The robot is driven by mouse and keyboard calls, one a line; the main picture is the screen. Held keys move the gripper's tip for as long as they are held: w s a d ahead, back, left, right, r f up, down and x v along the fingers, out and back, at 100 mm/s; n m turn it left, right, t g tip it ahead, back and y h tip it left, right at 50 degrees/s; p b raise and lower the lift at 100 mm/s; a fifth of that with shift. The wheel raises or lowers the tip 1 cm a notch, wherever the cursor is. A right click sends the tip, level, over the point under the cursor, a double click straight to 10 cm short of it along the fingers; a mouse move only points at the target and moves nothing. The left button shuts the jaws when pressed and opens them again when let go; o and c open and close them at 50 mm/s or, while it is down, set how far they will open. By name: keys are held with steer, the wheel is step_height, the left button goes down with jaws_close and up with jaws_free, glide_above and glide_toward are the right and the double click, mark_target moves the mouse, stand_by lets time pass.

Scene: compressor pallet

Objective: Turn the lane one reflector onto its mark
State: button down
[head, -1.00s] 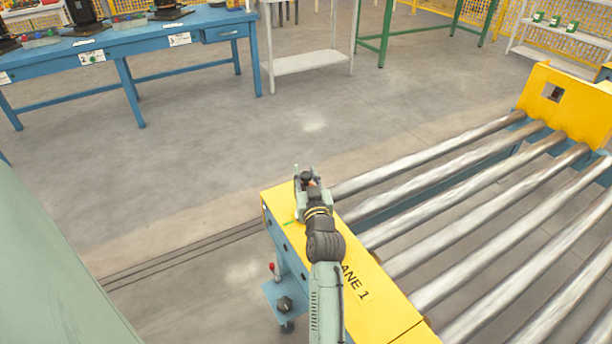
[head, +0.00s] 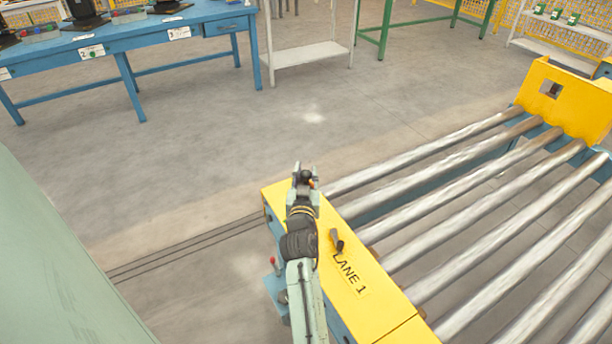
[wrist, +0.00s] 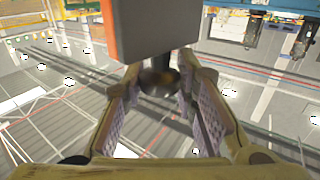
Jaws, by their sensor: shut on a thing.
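The lane one reflector shows in the wrist view as a block (wrist: 157,40) with an orange face and a grey underside. A dark round stem runs down from it between the fingers. My gripper (wrist: 160,80) is shut on that stem, with a ridged pad on each side. In the head view my gripper (head: 304,185) is at the far end of the yellow rail (head: 385,305) marked LANE 1. Only a dark top and a small orange spot of the reflector (head: 313,183) show there. The gripper and arm hide its mount, and I cannot see its mark.
A small dark-brown fitting (head: 337,240) stands on the rail just right of my arm. Steel rollers (head: 440,190) fill the right side, up to a yellow end plate (head: 568,100). A blue workbench (head: 140,40) stands at the back left. The floor between is clear.

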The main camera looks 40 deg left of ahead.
steer(key=shift+f+m+t+h+b, duration=0.3)
steer(key=shift+h+b, duration=0.2)
steer(key=shift+b, duration=0.95)
steer(key=shift+f+m+t+h+b, duration=0.2)
steer(key=shift+m+h+b, duration=0.25)
steer(key=shift+b, duration=1)
steer(key=shift+r+m+t+h+b, duration=0.2)
steer(key=shift+m+t+h+b, duration=0.25)
steer(key=shift+b, duration=0.5)
steer(key=shift+r+h, duration=0.15)
steer(key=shift+h, duration=0.15)
steer(key=shift+r, duration=0.1)
steer(key=c, duration=1.3)
jaws_free()
steer(key=shift+s, duration=0.1)
steer(key=v, duration=1.2)
